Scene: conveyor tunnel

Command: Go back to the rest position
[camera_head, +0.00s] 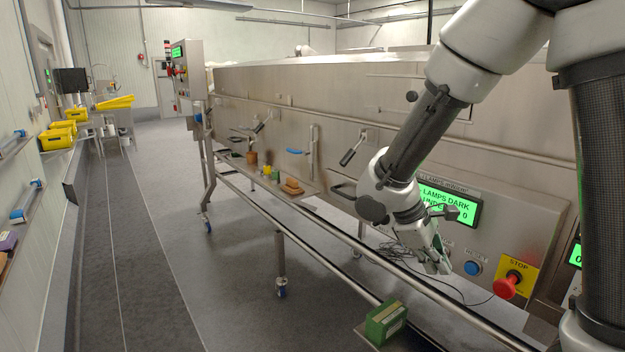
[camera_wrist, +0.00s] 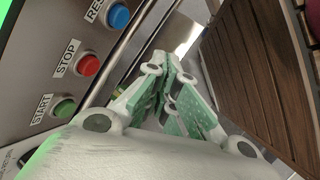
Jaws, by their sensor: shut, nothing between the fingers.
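My gripper (camera_head: 438,262) hangs in front of the steel machine's control panel (camera_head: 505,225), below the green display (camera_head: 447,205) that reads "LAMPS DARK". Its fingers are shut with nothing between them. In the wrist view the gripper (camera_wrist: 172,85) shows its green-padded fingers together, beside a panel with a blue reset button (camera_wrist: 119,16), a red stop button (camera_wrist: 88,65) and a green start button (camera_wrist: 64,108). A brown slatted surface (camera_wrist: 265,70) lies to the right of the fingers there.
A red stop knob (camera_head: 506,287) on a yellow plate and a blue button (camera_head: 472,268) are close to my gripper. A green box (camera_head: 385,322) sits below on a small shelf. Rails (camera_head: 330,250) run along the machine. The grey floor (camera_head: 230,250) at left is open.

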